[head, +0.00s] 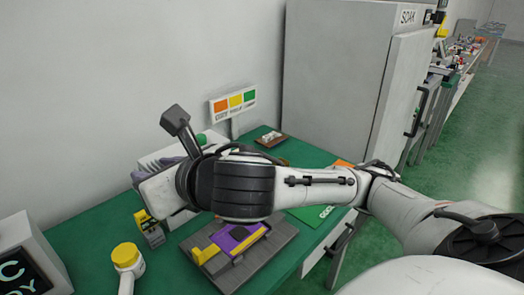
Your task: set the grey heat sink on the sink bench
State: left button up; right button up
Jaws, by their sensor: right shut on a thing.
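My right arm reaches in from the right across the bench. Its gripper (157,192) is at the left end of the arm, over the bench. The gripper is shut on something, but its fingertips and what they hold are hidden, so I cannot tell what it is. No heat sink can be made out for certain. A grey finned thing (160,157) shows partly behind the gripper. A small yellow and dark grey piece (151,230) is just below the gripper; I cannot tell whether they touch. The bench (98,232) has a green top. My left gripper is out of view.
A grey plate (272,247) with a purple and yellow fixture (232,242) lies below my arm. A tall grey cabinet (330,80) stands behind. Green bench is bare at left.

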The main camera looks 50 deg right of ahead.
aim_at(306, 156)
jog(key=u, duration=2.75)
jog(key=k, duration=1.95)
jog(key=z, duration=2.35)
